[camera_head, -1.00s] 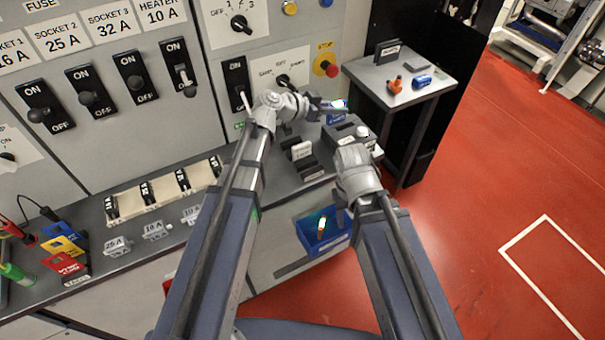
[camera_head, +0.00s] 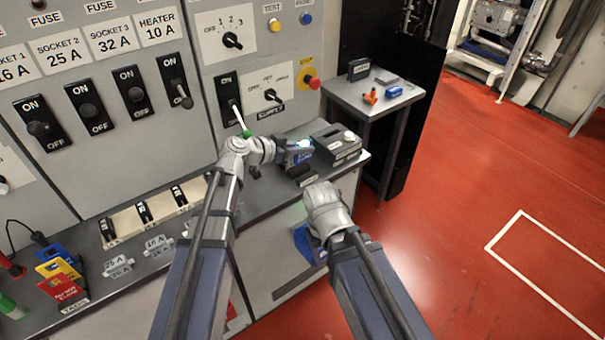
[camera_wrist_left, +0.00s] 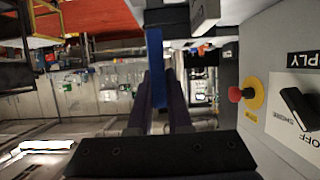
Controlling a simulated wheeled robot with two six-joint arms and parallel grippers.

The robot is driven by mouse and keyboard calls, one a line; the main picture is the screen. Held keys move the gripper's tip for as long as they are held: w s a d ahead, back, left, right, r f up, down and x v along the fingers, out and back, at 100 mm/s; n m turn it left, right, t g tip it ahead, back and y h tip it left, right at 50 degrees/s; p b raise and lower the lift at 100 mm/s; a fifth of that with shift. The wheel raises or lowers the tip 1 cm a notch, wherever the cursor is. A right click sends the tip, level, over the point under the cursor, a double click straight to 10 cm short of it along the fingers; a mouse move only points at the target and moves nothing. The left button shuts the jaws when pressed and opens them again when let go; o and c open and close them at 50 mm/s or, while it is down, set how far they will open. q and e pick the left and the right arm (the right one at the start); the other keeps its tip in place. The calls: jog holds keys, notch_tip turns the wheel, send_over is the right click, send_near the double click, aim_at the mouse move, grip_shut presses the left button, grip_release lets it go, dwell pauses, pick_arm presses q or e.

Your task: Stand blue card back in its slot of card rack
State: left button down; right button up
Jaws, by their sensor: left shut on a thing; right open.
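My left gripper (camera_head: 285,153) is shut on the blue card (camera_head: 299,157) just above the grey bench. In the left wrist view, the blue card (camera_wrist_left: 155,65) stands edge-on between the fingers. A dark slotted holder (camera_head: 301,174), which looks like the card rack, sits right below and beside the card. My gripper and the card hide most of it, so I cannot tell whether the card touches it. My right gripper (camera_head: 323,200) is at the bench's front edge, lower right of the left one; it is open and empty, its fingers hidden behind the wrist.
Switch panels rise behind the bench. A side table (camera_head: 350,95) holds small items. Coloured tags (camera_head: 62,272) stand at far left.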

aim_at(311, 156)
pick_arm(q)
notch_tip(311, 156, down, 3)
jog(key=shift+f+b, duration=0.15)
jog(key=shift+b, duration=0.9)
pick_arm(e)
notch_tip(311, 156, down, 3)
jog(key=shift+f, duration=0.2)
pick_arm(q)
jog(key=shift+f, duration=0.1)
pick_arm(e)
jog(key=shift+f, duration=0.1)
pick_arm(q)
notch_tip(311, 156, down, 4)
jog(key=b, duration=0.3)
jog(key=shift+r+b, duration=0.25)
jog(key=shift+b, duration=0.1)
pick_arm(e)
notch_tip(311, 156, down, 4)
jog(key=shift+r, duration=0.25)
